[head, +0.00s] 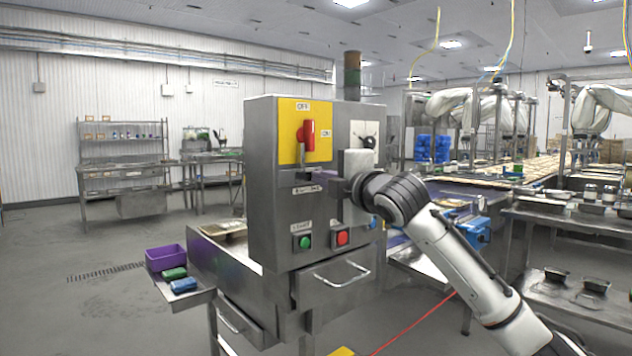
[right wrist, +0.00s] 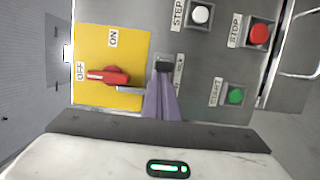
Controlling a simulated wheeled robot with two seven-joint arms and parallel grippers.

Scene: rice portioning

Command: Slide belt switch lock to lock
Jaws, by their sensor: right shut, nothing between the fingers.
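The belt switch is a red rotary handle (head: 307,135) on a yellow plate on the front of a steel control cabinet. Its handle points to OFF in the right wrist view (right wrist: 108,76). The lock is a small slider with a grey bar (right wrist: 130,89) and a black knob (right wrist: 164,66), just below the handle at the plate's lower edge. My right gripper (head: 326,180) is shut and empty in front of the panel. Its fingertips (right wrist: 162,82) are right at the black knob; whether they touch it is unclear. My left gripper is out of view.
A green START button (head: 304,242) and a red STOP button (head: 342,237) sit below on the cabinet. A drawer handle (head: 342,275) sticks out beneath. A side shelf holds a purple bin (head: 165,257). Open floor lies to the left.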

